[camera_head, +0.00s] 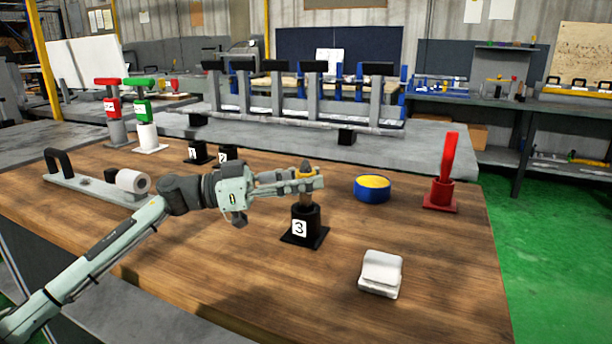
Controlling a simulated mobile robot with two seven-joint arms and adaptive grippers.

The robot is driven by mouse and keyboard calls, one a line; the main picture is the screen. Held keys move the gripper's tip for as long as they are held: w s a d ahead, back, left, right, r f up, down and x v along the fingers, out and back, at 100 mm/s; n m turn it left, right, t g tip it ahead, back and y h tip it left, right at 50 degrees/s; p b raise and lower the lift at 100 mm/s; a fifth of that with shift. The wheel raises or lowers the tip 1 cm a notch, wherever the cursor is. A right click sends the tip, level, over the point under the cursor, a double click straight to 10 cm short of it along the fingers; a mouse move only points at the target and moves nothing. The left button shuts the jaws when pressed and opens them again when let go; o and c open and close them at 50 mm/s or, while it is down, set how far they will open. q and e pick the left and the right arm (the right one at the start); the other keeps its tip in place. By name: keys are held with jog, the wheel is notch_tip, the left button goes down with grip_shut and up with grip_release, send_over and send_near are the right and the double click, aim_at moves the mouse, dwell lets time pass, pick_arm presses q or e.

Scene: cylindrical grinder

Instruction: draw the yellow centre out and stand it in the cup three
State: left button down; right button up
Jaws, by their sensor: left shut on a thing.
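The yellow centre (305,175) is upright, with a dark pointed tip, a yellow band and a grey body. My left gripper (308,182) reaches in from the left and is shut on it. Cup three (306,219), a black cup on a square base with a white "3" label, stands directly below the gripper. The centre's lower end is at the cup's mouth; I cannot tell how deep it is inside. My right gripper is out of view.
Black cups one (196,152) and two (227,155) stand behind my left arm. A blue bowl with yellow filling (372,189), a red stand (441,185) and a white block (381,273) are to the right. The wooden table's front middle is clear.

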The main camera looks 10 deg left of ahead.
pick_arm(q)
jog(key=shift+f, duration=0.65)
jog(key=c, duration=1.1)
grip_release()
jog(key=shift+o, duration=0.2)
jog(key=shift+f, duration=0.1)
jog(key=shift+f, duration=0.15)
jog(key=shift+s, duration=0.1)
